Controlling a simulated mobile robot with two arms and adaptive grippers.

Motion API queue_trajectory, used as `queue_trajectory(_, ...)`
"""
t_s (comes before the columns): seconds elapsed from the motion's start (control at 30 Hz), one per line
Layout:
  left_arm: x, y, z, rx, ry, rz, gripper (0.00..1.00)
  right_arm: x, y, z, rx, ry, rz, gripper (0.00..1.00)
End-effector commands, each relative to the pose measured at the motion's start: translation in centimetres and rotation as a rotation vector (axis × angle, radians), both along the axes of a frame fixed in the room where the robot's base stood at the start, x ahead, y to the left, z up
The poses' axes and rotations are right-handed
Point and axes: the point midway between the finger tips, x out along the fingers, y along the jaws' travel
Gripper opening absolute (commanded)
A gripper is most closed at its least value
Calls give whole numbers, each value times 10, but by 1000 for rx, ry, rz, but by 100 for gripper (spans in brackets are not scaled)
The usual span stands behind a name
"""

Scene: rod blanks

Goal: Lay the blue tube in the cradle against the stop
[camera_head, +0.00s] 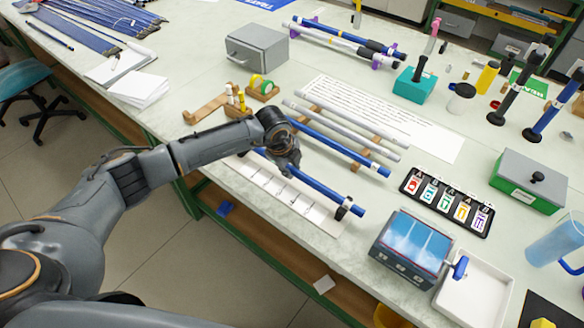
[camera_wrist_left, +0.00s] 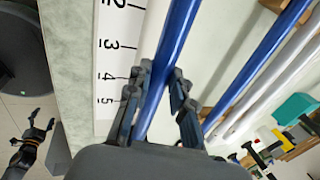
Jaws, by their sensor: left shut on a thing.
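My left gripper (camera_head: 285,163) is shut around a blue tube (camera_head: 325,190) near the front edge of the bench. In the left wrist view, the left gripper's fingers (camera_wrist_left: 160,100) close on both sides of the blue tube (camera_wrist_left: 176,45). The tube lies along a white strip with numbered marks (camera_head: 270,183); whether it touches the strip is unclear. A small black upright piece (camera_head: 343,208) stands by its right end; contact is unclear. I cannot clearly identify the cradle or the stop. My right gripper (camera_wrist_left: 38,132) shows small in the left wrist view, its fingers apart and empty.
Behind the held tube, another blue tube (camera_head: 340,145) and pale tubes (camera_head: 345,130) lie on wooden supports (camera_head: 372,152). A blue-topped box (camera_head: 412,245) and white tray (camera_head: 475,295) stand at right. A labelled black card (camera_head: 447,202) lies behind them.

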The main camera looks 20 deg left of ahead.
Motion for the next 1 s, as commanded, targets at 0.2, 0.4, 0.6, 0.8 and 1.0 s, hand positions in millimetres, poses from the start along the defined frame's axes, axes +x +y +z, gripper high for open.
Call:
queue_trajectory(0.2, 1, 3, 0, 0, 0, 1, 0, 0, 1, -1, 1, 0, 0, 77)
queue_trajectory(0.4, 2, 4, 0, 0, 0, 0, 32, 0, 1, -1, 1, 0, 1, 77)
queue_trajectory(0.6, 2, 4, 0, 0, 0, 0, 48, 0, 1, -1, 1, 0, 1, 77)
queue_trajectory(0.8, 1, 4, 1, 0, 0, 0, 48, -1, -4, -1, -4, 1, 2, 77)
queue_trajectory(1.0, -4, 7, 23, -2, -3, -1, 48, -1, -3, -1, -3, 1, 1, 77)
